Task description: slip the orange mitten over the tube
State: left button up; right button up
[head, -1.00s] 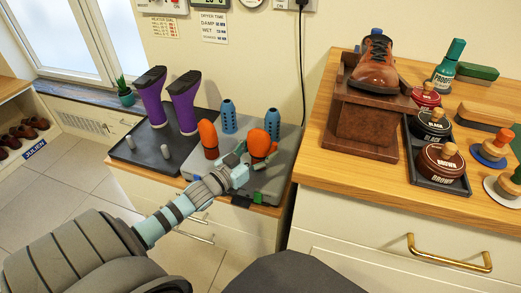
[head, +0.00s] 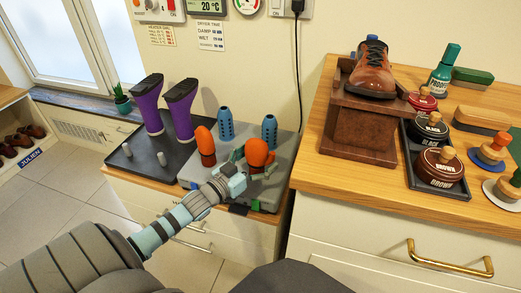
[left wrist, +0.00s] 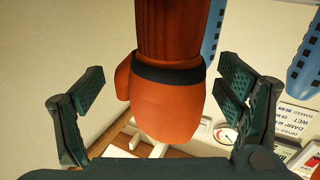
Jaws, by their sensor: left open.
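Two orange mittens stand on the grey dryer board in the head view, one at left (head: 205,141) and one at right (head: 258,151). Two blue perforated tubes, one at left (head: 226,124) and one at right (head: 269,130), stand behind them with nothing over them. My left gripper (head: 247,164) is open at the right mitten. In the left wrist view that mitten (left wrist: 168,104) lies between the spread fingers, with visible gaps on both sides. It has a dark band and a dark red-brown ribbed part. My right gripper is not in view.
A wooden counter (head: 306,172) with a brown shoe (head: 372,70) and polish tins rises at the right. A cord hangs behind the board.

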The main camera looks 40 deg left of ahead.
pick_arm(q)
notch_tip(320, 180, up, 17)
jog(key=p, duration=1.7)
jog(key=s+d+r+m+g+h, duration=0.2)
jog(key=s+d+r+m+h, duration=0.1)
jog(key=d+r, duration=0.3)
jog(key=s+d+r+m+g+h, duration=0.1)
jog(key=s+d+r+m+h, duration=0.3)
jog(key=d+r+h, duration=0.1)
jog(key=shift+d+r+g+h+b, duration=0.35)
jog(key=shift+r+g+h+b, duration=0.1)
jog(key=shift+r+h, duration=0.35)
jog(key=shift+s, duration=0.1)
